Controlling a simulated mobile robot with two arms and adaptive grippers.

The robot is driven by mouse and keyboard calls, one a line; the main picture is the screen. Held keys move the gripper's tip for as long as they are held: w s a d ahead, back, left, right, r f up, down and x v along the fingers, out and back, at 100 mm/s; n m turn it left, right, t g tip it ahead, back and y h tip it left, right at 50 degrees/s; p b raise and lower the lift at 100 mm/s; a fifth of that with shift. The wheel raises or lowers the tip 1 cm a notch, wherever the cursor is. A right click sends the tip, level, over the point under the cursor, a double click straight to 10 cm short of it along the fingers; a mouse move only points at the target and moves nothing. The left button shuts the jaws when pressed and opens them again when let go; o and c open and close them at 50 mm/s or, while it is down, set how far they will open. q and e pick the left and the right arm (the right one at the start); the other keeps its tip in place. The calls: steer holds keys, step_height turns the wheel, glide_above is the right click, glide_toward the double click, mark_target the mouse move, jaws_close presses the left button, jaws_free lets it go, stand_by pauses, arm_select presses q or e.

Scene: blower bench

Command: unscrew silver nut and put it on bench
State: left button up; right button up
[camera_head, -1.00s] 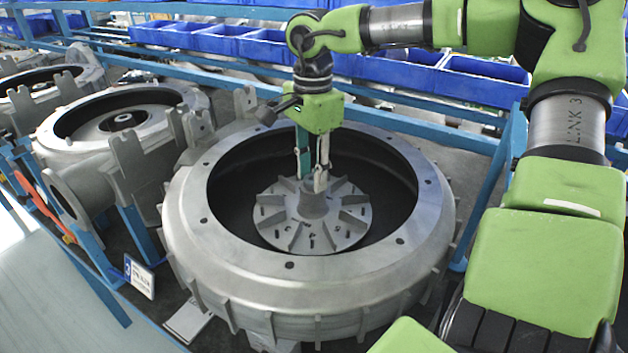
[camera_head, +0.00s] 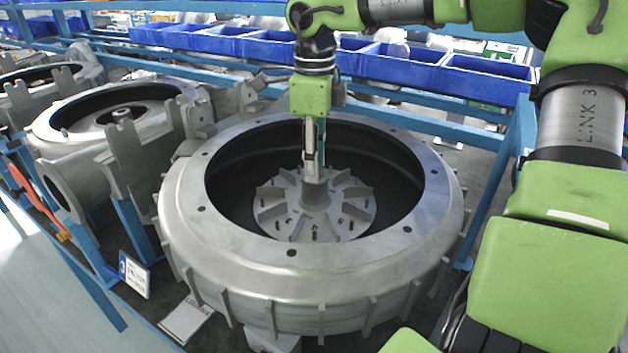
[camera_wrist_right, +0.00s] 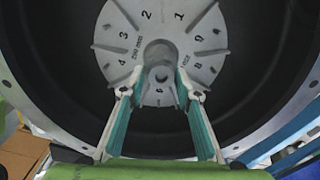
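The round impeller (camera_head: 270,208), with radial fins and a central hub (camera_head: 315,197), sits inside the grey blower housing (camera_head: 225,250). My right gripper (camera_head: 312,178) points down over the hub. In the right wrist view, the fingers of my right gripper (camera_wrist_right: 162,78) are apart, one on each side of the hub (camera_wrist_right: 161,60), with a narrow gap visible beside it. I cannot make out the silver nut separately from the hub top. The impeller disc (camera_wrist_right: 125,35) shows numbers around it. My left gripper is not in view.
A second grey housing (camera_head: 60,125) stands at the left. Blue bins (camera_head: 485,80) line the back behind blue rails. A pale bench surface (camera_head: 40,300) is at the lower left, clear where visible. A small sign (camera_head: 134,275) stands near the housing.

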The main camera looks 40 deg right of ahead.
steer(key=m+b, duration=0.2)
steer(key=m, duration=0.4)
steer(key=shift+f, duration=0.15)
steer(key=m+b, duration=0.1)
steer(key=m, duration=0.5)
steer(key=shift+d+b, duration=0.1)
steer(key=shift+b, duration=0.3)
steer(key=m, duration=0.3)
steer(key=shift+d+m, duration=0.1)
steer(key=shift+m, duration=0.3)
